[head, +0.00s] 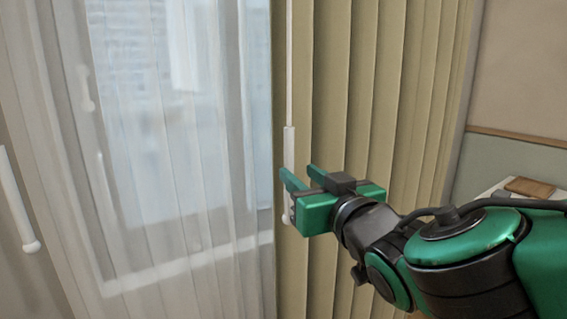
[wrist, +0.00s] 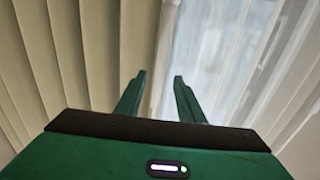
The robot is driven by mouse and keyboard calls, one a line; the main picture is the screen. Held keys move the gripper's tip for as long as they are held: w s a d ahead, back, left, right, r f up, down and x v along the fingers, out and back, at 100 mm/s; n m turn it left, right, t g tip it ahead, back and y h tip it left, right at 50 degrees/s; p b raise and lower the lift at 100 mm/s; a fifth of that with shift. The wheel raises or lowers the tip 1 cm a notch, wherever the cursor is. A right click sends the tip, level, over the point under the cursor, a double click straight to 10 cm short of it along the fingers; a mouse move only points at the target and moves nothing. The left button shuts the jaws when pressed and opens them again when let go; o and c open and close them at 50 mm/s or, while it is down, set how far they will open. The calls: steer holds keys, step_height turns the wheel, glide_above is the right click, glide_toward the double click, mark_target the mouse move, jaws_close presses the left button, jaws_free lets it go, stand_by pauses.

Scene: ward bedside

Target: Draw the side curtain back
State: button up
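The side curtain, a beige pleated drape (head: 345,75), hangs closely folded right of the window; its folds fill the left of the wrist view (wrist: 85,55). A white pull rod (head: 289,148) with a thicker lower handle hangs along its left edge. My gripper (head: 302,174) is in front of the curtain at the height of this handle and partly covers it. The fingers (wrist: 160,78) are open with a visible gap, pointing at the border between beige and sheer cloth. I cannot tell whether the rod is between them.
A sheer white curtain (head: 150,120) covers the window at left. Another white rod (head: 14,195) with a rounded end hangs at the far left. At right are a wall panel (head: 520,70) and a light surface holding a brown item (head: 535,187).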

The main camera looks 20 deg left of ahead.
steer(key=x, duration=1)
steer(key=shift+w, duration=0.2)
steer(key=shift+a, duration=0.15)
jaws_close()
